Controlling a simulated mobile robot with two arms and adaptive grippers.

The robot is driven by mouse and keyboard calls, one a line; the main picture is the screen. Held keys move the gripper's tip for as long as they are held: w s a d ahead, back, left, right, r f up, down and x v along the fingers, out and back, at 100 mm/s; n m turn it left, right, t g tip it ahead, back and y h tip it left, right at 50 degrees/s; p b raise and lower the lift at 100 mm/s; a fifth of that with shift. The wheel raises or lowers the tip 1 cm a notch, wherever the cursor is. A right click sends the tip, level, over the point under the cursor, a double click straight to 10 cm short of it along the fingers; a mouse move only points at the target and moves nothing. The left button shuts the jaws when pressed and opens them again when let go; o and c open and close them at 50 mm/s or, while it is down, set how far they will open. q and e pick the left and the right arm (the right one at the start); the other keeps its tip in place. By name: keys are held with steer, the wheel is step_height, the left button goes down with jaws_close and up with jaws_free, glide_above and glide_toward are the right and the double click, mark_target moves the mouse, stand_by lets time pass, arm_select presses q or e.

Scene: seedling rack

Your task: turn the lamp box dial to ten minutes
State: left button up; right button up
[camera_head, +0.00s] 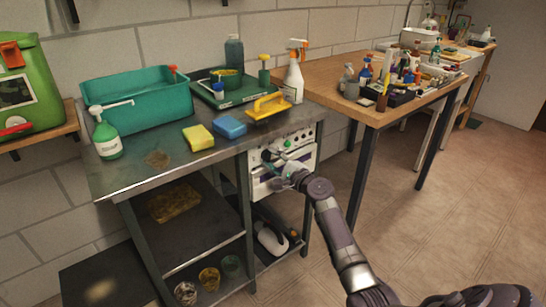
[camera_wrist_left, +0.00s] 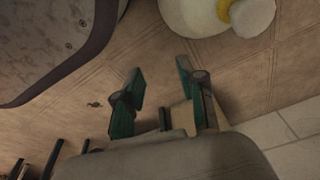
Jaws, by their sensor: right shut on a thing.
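The lamp box (camera_head: 304,157) is a white panel with several knobs, set under the right end of the grey metal table. A green round part (camera_head: 288,143) shows on its upper face. My right gripper (camera_head: 272,162) is at the front of the box, shut on what looks like the dial. The gripper covers the dial, so its setting and marks cannot be read. My left gripper (camera_wrist_left: 160,76) shows only in the left wrist view, with its fingers apart and nothing between them.
The metal table (camera_head: 210,150) holds a teal tub (camera_head: 140,113), a green pump bottle (camera_head: 106,138), sponges and a white spray bottle (camera_head: 294,80). Jars stand on the shelf below. A wooden table (camera_head: 395,118) is to the right. Open floor lies in front.

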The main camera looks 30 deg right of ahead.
arm_select(q)
steer(key=shift+s+a+f, duration=0.1)
steer(key=shift+s+f, duration=0.6)
steer(key=shift+f, duration=0.2)
arm_select(e)
steer(key=shift+f+m, duration=0.1)
steer(key=shift+m, duration=0.6)
steer(key=o, duration=1.1)
steer(key=shift+o, duration=0.2)
steer(key=s+d, duration=0.1)
steer(key=s, duration=1.1)
